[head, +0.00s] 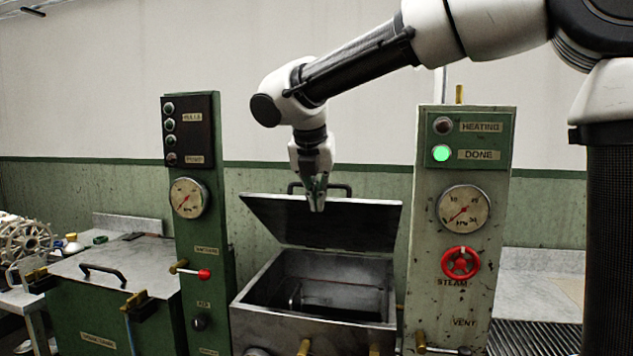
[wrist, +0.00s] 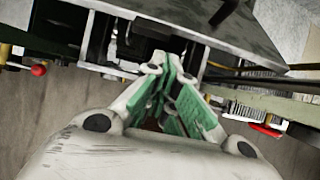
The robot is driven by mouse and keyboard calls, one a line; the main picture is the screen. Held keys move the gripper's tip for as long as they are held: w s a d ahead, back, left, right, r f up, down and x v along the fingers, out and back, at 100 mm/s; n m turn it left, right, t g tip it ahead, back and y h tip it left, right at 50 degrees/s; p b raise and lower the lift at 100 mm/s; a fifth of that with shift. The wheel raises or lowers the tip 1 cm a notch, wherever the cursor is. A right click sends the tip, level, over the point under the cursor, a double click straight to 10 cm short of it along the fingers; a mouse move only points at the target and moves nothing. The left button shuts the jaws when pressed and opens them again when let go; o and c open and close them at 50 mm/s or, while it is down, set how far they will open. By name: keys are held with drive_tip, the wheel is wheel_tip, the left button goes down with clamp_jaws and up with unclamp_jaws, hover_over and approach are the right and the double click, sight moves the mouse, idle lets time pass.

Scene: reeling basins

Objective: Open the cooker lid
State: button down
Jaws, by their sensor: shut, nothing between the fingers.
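The cooker (head: 310,334) is a metal box with an open top, between two control columns. Its lid (head: 305,224) is raised and tilted up at the back, and the inside of the box shows. The lid's dark handle (head: 338,187) shows along its upper edge. My gripper (head: 317,205) is shut and empty, pointing down in front of the raised lid near the handle. I cannot tell whether it touches the lid. In the wrist view my gripper's green-padded fingers (wrist: 178,88) lie below a grey plate (wrist: 215,25) that looks like the lid.
A green column (head: 204,240) with a gauge and red-knobbed lever stands left of the cooker. A grey column (head: 465,150) with a lit green DONE lamp and red steam wheel (head: 460,263) stands right. Farther left is a closed tank lid (head: 115,262).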

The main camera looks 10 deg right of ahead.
drive_tip(key=shift+w+d+f, duration=0.1)
drive_tip(key=shift+w+d, duration=0.15)
drive_tip(key=shift+w, duration=0.45)
drive_tip(key=shift+w+d+f, duration=0.15)
drive_tip(key=shift+w+d, duration=0.15)
drive_tip(key=shift+w, duration=0.45)
drive_tip(key=shift+w+d+f, duration=0.1)
drive_tip(key=shift+w+d, duration=0.15)
drive_tip(key=shift+w, duration=0.45)
